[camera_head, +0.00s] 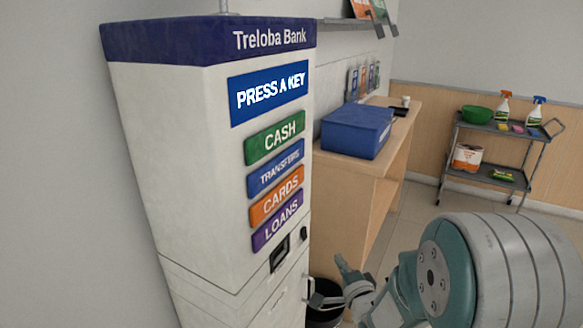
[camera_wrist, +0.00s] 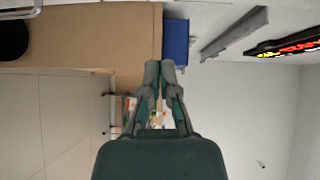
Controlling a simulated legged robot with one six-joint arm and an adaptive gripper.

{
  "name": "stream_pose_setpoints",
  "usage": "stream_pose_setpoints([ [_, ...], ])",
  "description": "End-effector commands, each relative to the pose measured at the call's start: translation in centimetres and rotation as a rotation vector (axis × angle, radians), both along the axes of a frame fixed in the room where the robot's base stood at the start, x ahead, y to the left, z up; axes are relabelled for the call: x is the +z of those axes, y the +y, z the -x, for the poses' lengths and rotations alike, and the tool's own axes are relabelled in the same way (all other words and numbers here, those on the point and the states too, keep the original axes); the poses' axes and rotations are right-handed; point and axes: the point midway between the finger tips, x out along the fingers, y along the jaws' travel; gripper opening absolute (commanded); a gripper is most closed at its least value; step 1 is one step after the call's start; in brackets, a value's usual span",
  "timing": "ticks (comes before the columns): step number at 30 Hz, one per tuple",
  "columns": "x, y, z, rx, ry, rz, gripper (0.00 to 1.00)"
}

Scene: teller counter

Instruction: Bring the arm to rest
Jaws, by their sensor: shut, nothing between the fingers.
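My gripper (camera_wrist: 160,68) shows in the wrist view with its two grey fingertips together and nothing between them. In the head view my gripper (camera_head: 342,265) is at the lower middle, to the right of the kiosk's lower front and in front of the wooden counter. The rest of my arm, teal and grey, fills the lower right of the head view. In the wrist view the fingertips overlap the lower edge of the view of a blue box (camera_wrist: 176,38); I cannot tell the distance between them. No object is held.
A white Treloba Bank kiosk (camera_head: 185,150) stands close at left. The wooden counter (camera_head: 345,170) bears the blue box (camera_head: 356,131). A black bin (camera_head: 325,318) stands low beside the kiosk. A grey cart (camera_head: 487,128) with cleaning items is at the back right. Open floor lies between counter and cart.

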Motion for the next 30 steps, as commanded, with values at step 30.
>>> stream_pose_setpoints([
  [30, 8.9, -0.4, 20.2, 0.458, 0.656, 1.273, 0.0],
])
